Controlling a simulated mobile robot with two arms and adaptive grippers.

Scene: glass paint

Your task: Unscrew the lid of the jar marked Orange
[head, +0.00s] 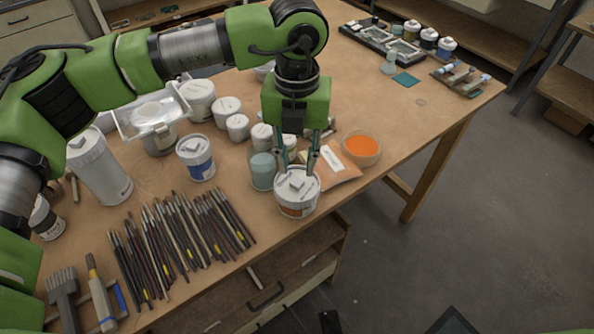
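A jar (298,210) with a white lid (297,184) stands upright near the table's front edge. An orange-brown label band shows on its side; its lettering is too small to read. The lid has a small raised grip on top. My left gripper (298,168) points down over this lid. Its two fingers are apart, one towards each side of the lid's top, with a gap between them. I cannot tell whether the fingertips touch the lid. My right gripper is not in view.
A blue-label jar (196,160) stands to the left and a pale teal jar (263,172) just behind. An orange powder bowl (361,147) and a packet (335,166) lie to the right. Several brushes (180,240) cover the front left.

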